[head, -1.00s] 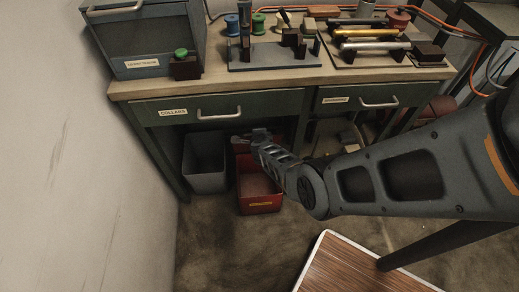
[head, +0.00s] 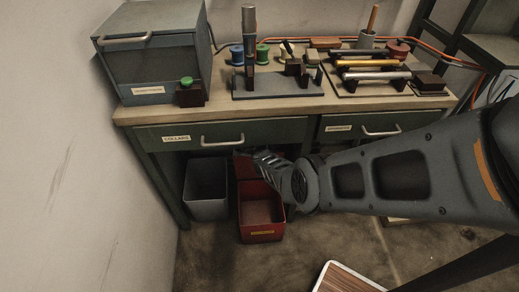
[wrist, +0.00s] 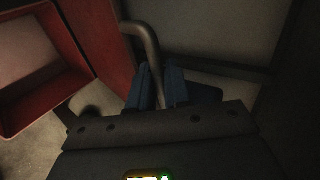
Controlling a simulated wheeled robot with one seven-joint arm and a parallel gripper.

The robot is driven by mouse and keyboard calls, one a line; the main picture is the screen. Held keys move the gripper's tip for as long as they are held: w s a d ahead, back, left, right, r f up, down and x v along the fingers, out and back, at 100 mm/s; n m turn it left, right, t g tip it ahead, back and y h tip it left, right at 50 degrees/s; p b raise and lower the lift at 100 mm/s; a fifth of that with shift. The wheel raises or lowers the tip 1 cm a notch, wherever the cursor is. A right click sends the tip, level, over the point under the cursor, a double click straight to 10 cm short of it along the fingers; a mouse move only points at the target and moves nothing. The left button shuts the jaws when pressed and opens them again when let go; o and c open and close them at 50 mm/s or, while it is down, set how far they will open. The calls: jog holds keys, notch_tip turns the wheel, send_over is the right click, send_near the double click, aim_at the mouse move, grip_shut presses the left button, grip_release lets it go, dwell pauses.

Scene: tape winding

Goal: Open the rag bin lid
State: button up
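The red rag bin (head: 262,235) stands on the floor under the workbench, with its inside in view. Its red lid (head: 243,168) stands raised at the bin's back side, partly hidden by my gripper. In the wrist view the bin's rim (wrist: 72,50) is at left, and the lid (wrist: 103,42) shows edge-on beside it. A curved grey handle (wrist: 146,42) runs from the lid down between my fingers. My gripper (wrist: 160,88) is closed around this handle; it also shows in the head view (head: 246,156), where its fingertips are hard to see.
A grey open bin (head: 206,208) stands just left of the red one. The workbench (head: 225,108) with its drawers (head: 270,132) hangs low above my gripper. A wood-topped surface with a white edge (head: 345,280) is at the front.

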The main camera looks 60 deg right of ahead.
jog(key=shift+o, duration=1.1)
jog(key=shift+a, duration=0.1)
jog(key=s+a+r+p, duration=0.1)
jog(key=s+a+p, duration=0.7)
jog(key=a, duration=0.3)
jog(key=shift+s+r, duration=0.4)
jog(key=shift+s, duration=0.05)
jog(key=shift+a, duration=0.1)
